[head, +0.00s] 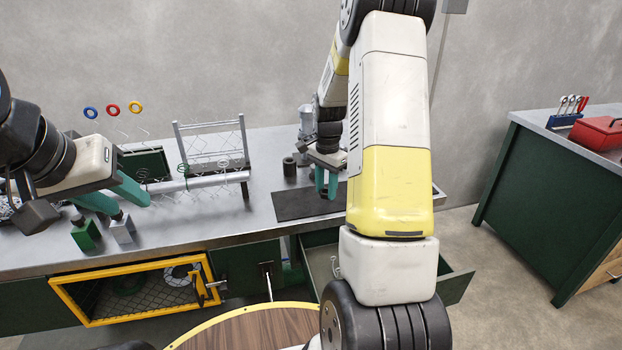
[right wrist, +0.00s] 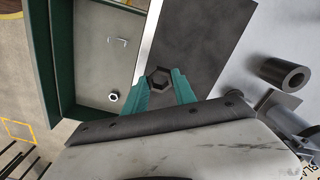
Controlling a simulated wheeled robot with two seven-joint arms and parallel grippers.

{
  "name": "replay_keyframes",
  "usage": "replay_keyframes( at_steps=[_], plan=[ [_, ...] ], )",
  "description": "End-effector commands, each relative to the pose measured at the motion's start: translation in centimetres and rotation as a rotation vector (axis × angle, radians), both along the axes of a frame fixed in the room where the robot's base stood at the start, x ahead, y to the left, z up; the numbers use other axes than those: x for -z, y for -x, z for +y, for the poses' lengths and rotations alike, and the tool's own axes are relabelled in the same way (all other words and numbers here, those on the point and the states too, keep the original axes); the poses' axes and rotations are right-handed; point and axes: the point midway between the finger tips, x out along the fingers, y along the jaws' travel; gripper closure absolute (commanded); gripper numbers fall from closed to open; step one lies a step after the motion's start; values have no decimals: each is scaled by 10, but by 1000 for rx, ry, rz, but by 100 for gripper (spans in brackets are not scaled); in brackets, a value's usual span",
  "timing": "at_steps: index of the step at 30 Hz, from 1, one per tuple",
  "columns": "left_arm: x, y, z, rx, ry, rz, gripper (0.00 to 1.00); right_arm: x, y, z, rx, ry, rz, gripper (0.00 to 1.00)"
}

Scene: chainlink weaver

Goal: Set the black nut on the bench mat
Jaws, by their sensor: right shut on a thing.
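The black nut (right wrist: 159,79) is a dark hexagonal ring between the teal fingertips of my right gripper (right wrist: 160,88) in the right wrist view. That gripper is shut on it. The dark bench mat (right wrist: 197,35) lies behind the nut in that view; whether the nut touches it I cannot tell. In the head view, my right gripper (head: 326,186) points down over the mat (head: 296,205), and the nut cannot be made out there. My left gripper (head: 122,197) is open with its teal fingers apart, over the left part of the bench.
A dark hollow cylinder (head: 289,166) stands behind the mat. An open drawer (right wrist: 92,65) in front of the mat holds a small light nut (right wrist: 113,96). A wire mesh rack (head: 215,165) stands left of the mat. Green (head: 85,233) and grey (head: 121,229) blocks sit below my left gripper.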

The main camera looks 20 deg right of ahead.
Motion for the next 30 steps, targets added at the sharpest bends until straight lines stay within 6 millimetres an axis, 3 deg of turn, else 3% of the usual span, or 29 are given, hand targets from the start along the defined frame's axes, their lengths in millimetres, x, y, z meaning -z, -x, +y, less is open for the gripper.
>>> replay_keyframes(
  at_steps=[4, 9, 19, 30],
  plan=[
    [0, 0, 0, 0, 0, 0, 64, 4, -30, -14, 1, 0, 0, 100],
    [0, 0, 0, 0, 0, 0, 64, 5, -44, -21, 1, 0, 0, 100],
    [0, 0, 0, 0, 0, 0, 64, 39, -44, -21, -1, 0, 2, 100],
    [0, 0, 0, 0, 0, 0, 64, 43, -44, -21, -1, 0, 1, 100]
  ],
)
